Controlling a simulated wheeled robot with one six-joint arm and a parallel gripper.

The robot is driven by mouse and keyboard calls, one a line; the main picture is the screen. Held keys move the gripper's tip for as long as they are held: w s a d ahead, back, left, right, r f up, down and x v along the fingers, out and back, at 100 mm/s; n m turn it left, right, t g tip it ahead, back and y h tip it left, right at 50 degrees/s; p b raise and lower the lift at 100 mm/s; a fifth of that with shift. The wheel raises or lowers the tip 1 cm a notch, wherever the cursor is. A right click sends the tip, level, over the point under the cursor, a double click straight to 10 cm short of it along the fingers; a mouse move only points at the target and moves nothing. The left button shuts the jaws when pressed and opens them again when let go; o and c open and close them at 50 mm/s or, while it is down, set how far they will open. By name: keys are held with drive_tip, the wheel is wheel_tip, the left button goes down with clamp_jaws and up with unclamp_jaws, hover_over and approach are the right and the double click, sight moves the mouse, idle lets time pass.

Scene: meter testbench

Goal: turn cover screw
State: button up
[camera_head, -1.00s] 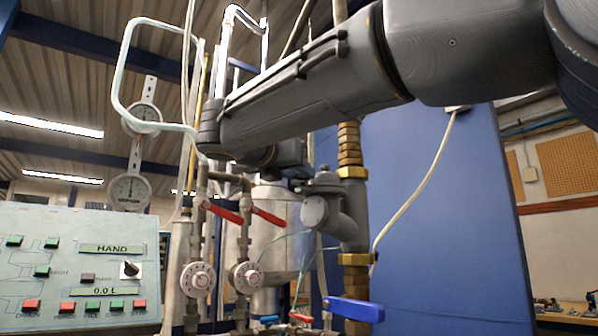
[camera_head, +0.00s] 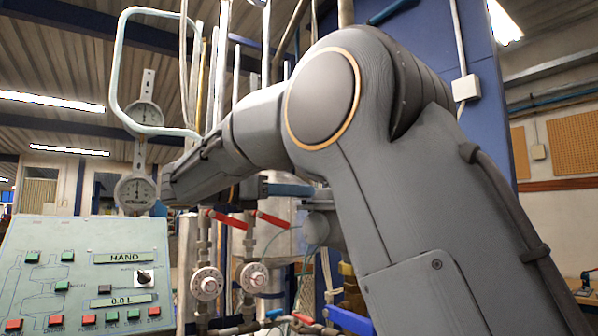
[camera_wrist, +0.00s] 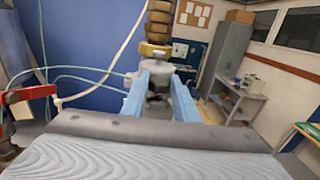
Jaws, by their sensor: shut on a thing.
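The grey meter (camera_head: 322,228) sits on the brass pipe, mostly hidden behind my arm in the head view. In the wrist view its grey body (camera_wrist: 157,68) is straight ahead, below the brass fittings. My gripper (camera_wrist: 162,82) reaches it with two light-blue fingers, one on each side of a small dark grey part, the cover screw (camera_wrist: 157,88). The fingers are shut on it. The screw is small and partly covered by the fingers, so its turn angle cannot be told. In the head view one blue finger (camera_head: 289,190) shows beside the meter.
Red-handled valves (camera_head: 228,219) and dials stand left of the meter. A blue lever (camera_head: 349,320) is below it. The control panel (camera_head: 85,270) is at the left. In the wrist view, thin hoses pass at left; a cabinet (camera_wrist: 226,55) and bench stand far right.

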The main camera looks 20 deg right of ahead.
drive_tip(key=shift+w+r+m+g+p, duration=0.1)
drive_tip(key=shift+w+m+g+p, duration=0.1)
drive_tip(key=shift+m+g+p, duration=1.15)
drive_tip(key=shift+g+p, duration=0.45)
drive_tip(key=shift+p, duration=0.4)
drive_tip(key=o, duration=1.1)
drive_tip(key=shift+c, duration=0.2)
drive_tip(key=shift+a, duration=0.1)
drive_tip(key=a+p, duration=0.7)
drive_tip(key=p, duration=0.1)
drive_tip(key=shift+a+p, duration=0.2)
drive_tip(key=shift+p, duration=0.15)
